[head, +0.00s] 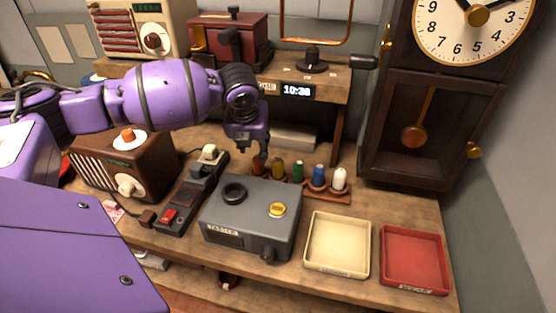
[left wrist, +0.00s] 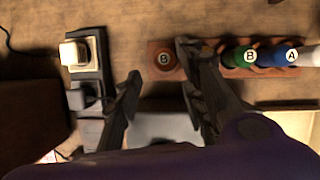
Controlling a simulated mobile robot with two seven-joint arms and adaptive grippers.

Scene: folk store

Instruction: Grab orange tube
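The orange tube (head: 258,166) stands at the left end of a wooden rack (head: 330,194), beside yellow (head: 278,168), green (head: 298,172), blue (head: 319,176) and white (head: 340,180) tubes. My left gripper (head: 252,152) points down just above the orange tube. In the left wrist view the gripper (left wrist: 160,66) is open, and the orange tube's round top (left wrist: 163,59) shows between its fingers, nearer the right one. No contact is visible. The right finger hides the yellow tube there. My right gripper is not in view.
A grey tester box (head: 250,222) stands in front of the rack. A black power strip (head: 190,195) and a brown radio (head: 120,165) are to the left. A cream tray (head: 338,270) and a red tray (head: 413,286), both empty, lie to the right. A tall clock (head: 400,165) stands at the back right.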

